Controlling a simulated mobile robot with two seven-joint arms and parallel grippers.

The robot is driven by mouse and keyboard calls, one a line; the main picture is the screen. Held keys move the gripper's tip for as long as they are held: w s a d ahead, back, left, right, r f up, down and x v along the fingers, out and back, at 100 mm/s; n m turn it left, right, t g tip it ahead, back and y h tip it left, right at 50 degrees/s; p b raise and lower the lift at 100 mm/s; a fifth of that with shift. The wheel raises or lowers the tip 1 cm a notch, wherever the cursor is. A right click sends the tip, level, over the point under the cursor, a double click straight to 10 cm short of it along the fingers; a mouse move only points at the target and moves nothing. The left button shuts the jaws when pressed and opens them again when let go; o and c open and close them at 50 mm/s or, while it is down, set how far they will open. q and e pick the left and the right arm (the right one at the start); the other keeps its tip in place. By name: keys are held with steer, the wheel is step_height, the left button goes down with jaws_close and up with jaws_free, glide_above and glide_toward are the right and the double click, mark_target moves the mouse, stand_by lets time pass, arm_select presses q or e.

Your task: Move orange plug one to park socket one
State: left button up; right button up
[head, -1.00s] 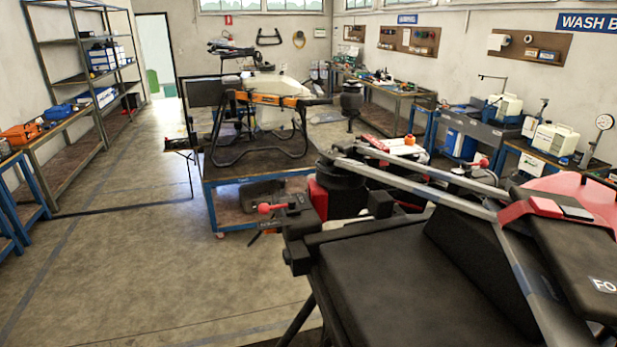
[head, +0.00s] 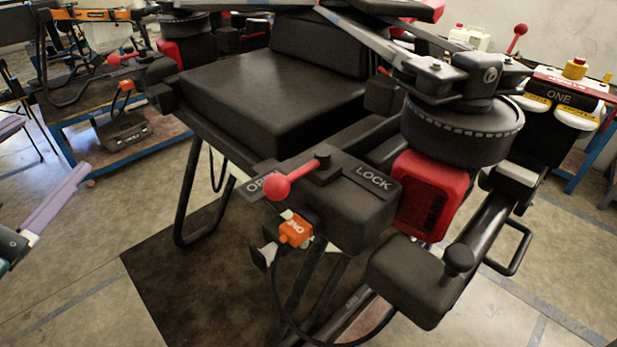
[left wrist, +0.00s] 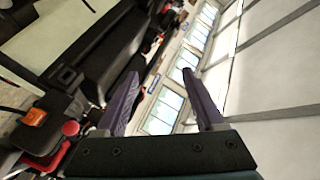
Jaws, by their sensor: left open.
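The orange plug (head: 296,230) with white lettering sits at the front face of a black block (head: 345,205) on the drone's arm, and a black cable hangs from it. It also shows in the left wrist view (left wrist: 34,117). A red-knobbed lever (head: 277,188) on the block has its knob at the OPEN label. My left gripper (head: 52,146), with purple fingers, is at the left edge, well away from the plug. In the left wrist view its fingers (left wrist: 160,73) are apart with nothing between them. I cannot make out park socket one for certain. My right gripper is not in view.
The drone's black body (head: 270,88), motor (head: 462,130) and red housing (head: 432,193) crowd the space around the plug. A blue trolley (head: 150,155) stands behind at left. Floor at front left is clear.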

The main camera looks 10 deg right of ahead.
arm_select(q)
steer(key=d+f+m+h+b, duration=0.8)
steer(key=d+f+m+h, duration=0.1)
steer(key=m, duration=0.2)
steer(key=m+g+h+b, duration=0.4)
steer(key=m+g+h, duration=0.2)
steer(key=m, duration=0.1)
glide_toward(286, 237)
steer(key=shift+w+d+r, duration=0.15)
steer(key=shift+d+r, duration=0.1)
steer(key=shift+d, duration=0.1)
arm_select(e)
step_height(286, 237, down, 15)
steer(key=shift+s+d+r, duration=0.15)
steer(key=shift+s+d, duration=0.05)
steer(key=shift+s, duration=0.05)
arm_select(q)
steer(key=b+x, duration=0.1)
steer(key=x, duration=0.6)
steer(key=shift+w+d+f, duration=0.25)
steer(key=shift+d, duration=0.1)
steer(key=shift+w+d, duration=0.35)
steer(key=shift+d, duration=0.15)
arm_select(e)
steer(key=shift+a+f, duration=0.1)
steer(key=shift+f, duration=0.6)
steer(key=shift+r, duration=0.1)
